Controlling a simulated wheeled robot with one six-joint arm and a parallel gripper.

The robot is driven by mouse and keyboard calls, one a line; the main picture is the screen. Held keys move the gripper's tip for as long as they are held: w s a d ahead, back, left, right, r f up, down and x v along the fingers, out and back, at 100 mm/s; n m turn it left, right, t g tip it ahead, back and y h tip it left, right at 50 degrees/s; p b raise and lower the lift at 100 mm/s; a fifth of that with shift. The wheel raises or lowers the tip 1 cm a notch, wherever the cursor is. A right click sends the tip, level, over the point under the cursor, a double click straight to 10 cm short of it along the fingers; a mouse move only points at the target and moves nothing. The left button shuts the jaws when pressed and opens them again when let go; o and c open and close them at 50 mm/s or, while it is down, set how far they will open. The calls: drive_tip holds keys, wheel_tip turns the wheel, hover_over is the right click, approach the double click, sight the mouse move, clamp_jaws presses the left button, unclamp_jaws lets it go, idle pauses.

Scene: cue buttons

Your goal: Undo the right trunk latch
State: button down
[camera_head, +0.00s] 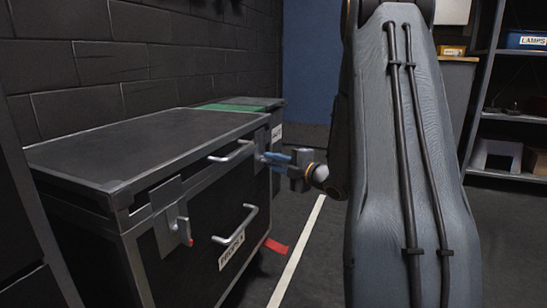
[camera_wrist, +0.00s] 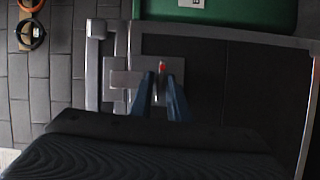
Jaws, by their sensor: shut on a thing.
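The black trunk (camera_head: 150,145) with metal edges stands at the left of the head view, its lid down. The right latch (camera_head: 261,147) is a metal plate at the far end of its front. My gripper (camera_head: 268,158) has its blue fingers at this latch. In the wrist view, the latch plate (camera_wrist: 125,78) lies on the trunk front, and my gripper (camera_wrist: 155,78) is shut on the latch's small part, mostly hidden between the fingers. A small red spot (camera_wrist: 162,66) shows just beyond the fingertips. The left latch (camera_head: 172,218) is at the near end, away from my gripper.
A metal handle (camera_head: 237,226) sticks out from the trunk front, and another (camera_head: 233,151) is near the lid edge. A green-topped case (camera_head: 240,104) stands behind the trunk. A shelf (camera_head: 510,115) stands at the right.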

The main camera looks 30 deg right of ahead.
drive_tip(key=shift+w+d+r+m+g+y+p, duration=0.15)
drive_tip(key=shift+m+g+y+p, duration=0.65)
drive_tip(key=shift+m+p, duration=2.5)
drive_tip(key=shift+d+r+m+g+y+p, duration=0.1)
drive_tip(key=shift+m+g+y+p, duration=0.65)
drive_tip(key=shift+p, duration=4.9)
drive_tip(key=shift+w+d+r+m+g+y+p, duration=0.15)
drive_tip(key=shift+m+g+p, duration=1.8)
drive_tip(key=shift+p, duration=2.5)
drive_tip(key=shift+m+t, duration=0.4)
drive_tip(key=c, duration=1.9)
unclamp_jaws()
drive_tip(key=shift+s, duration=0.15)
drive_tip(key=p+v, duration=0.1)
drive_tip(key=v, duration=0.6)
drive_tip(key=shift+s+d+r, duration=0.1)
drive_tip(key=shift+d+r, duration=0.05)
drive_tip(key=shift+d, duration=0.15)
